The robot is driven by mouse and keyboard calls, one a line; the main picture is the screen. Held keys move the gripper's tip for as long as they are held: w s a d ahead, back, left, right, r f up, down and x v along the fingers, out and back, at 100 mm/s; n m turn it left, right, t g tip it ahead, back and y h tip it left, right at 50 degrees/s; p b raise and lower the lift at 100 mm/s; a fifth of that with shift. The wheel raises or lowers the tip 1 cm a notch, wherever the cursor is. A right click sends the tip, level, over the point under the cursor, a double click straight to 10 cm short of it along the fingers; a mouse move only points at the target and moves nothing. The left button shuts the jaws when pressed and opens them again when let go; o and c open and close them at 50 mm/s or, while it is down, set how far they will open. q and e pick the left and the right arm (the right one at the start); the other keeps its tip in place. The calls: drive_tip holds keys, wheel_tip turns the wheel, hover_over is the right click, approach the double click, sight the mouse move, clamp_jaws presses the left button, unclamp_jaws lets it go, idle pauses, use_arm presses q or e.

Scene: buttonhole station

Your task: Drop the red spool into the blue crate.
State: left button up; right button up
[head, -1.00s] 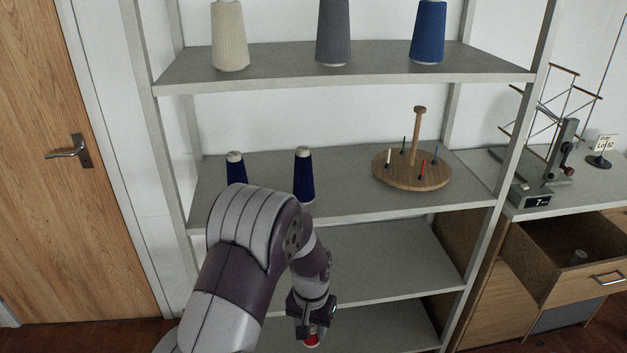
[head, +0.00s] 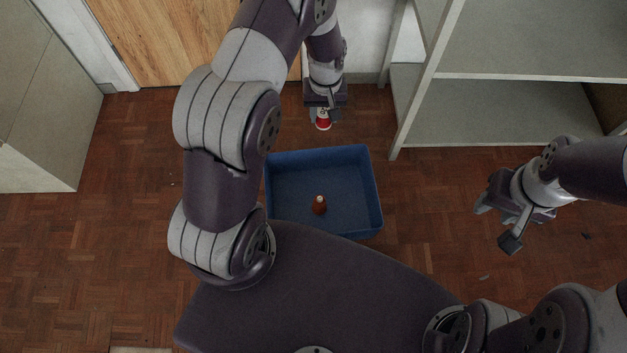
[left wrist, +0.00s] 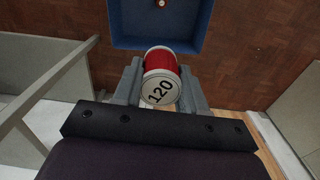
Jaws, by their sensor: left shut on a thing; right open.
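The red spool (head: 323,122) is held by my left gripper (head: 324,112), which is shut on it. In the left wrist view the red spool (left wrist: 162,75) sits between the two fingers, its pale end marked 120 facing the camera. The blue crate (head: 374,190) stands on the floor, and the spool shows just beyond its far edge in the head view. The crate (left wrist: 122,30) also shows past the spool in the left wrist view. A small brown cone with a pale top (head: 319,206) is inside the crate. My right gripper (head: 496,226) is open and empty, right of the crate.
A grey shelf unit (head: 480,110) stands at the upper right. A wooden door (head: 150,40) is behind, and a pale cabinet (head: 45,110) is at the left. The parquet floor (head: 430,190) between crate and right gripper is clear.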

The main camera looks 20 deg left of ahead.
use_arm(q)
wheel_tip(320, 180, down, 38)
drive_tip(key=a+n+b, duration=0.1)
drive_tip(key=n+b, duration=0.4)
drive_tip(key=b, duration=2.1)
drive_tip(key=shift+s+a+r+n, duration=0.15)
drive_tip(key=shift+s+r+n, duration=0.05)
drive_tip(key=shift+n, duration=0.1)
drive_tip(key=o, duration=1.1)
drive_tip(key=shift+r+p, duration=3.7)
drive_tip(key=shift+r, duration=2.65)
